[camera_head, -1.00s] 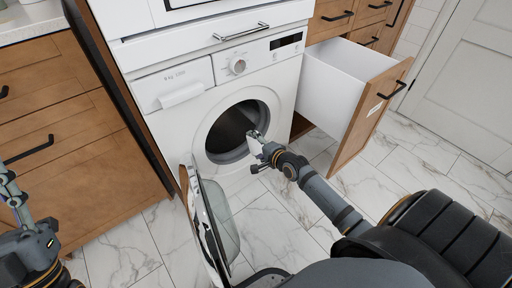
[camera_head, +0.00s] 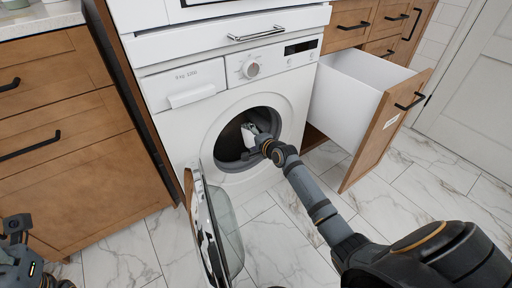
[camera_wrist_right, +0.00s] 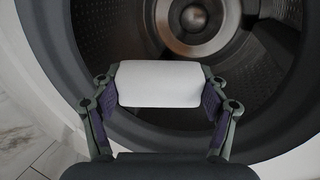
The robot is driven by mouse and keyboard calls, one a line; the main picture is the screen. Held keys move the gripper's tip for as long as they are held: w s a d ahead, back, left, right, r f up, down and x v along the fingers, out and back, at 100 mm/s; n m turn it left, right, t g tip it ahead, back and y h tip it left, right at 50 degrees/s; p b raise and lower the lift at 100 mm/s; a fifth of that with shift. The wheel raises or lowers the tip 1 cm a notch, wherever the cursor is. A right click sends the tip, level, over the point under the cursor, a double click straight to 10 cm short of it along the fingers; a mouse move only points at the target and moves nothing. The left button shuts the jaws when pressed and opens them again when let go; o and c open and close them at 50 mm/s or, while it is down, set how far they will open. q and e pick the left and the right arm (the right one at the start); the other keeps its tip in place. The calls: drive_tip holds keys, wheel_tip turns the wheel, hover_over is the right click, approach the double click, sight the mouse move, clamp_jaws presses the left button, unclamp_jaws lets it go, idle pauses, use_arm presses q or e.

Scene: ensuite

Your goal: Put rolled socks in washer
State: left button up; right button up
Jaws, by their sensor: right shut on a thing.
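The white front-loading washer (camera_head: 176,121) stands in the middle, and its round door (camera_head: 219,232) hangs open toward the lower left. My right gripper (camera_head: 251,135) is at the drum opening. In the right wrist view, my right gripper (camera_wrist_right: 160,95) is shut on the white rolled socks (camera_wrist_right: 159,84), one finger at each end. The socks are in front of the dark ribbed drum (camera_wrist_right: 110,35); they also show in the head view (camera_head: 248,132). My left gripper (camera_head: 18,228) is only partly in view at the lower left, and its jaws are unclear.
An open drawer (camera_head: 352,105) with a wooden front juts out right of the washer. Wooden cabinets (camera_head: 70,150) stand to the left. The marble floor (camera_head: 290,230) is clear in front. The drum's grey rim (camera_wrist_right: 55,65) is close around my right gripper.

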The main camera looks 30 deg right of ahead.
drive_tip(key=w+a+b, duration=0.1)
drive_tip(key=w+b, duration=0.3)
drive_tip(key=w, duration=0.6)
drive_tip(key=shift+w+a+b, duration=0.25)
drive_tip(key=shift+b, duration=0.05)
drive_tip(key=o, duration=1.3)
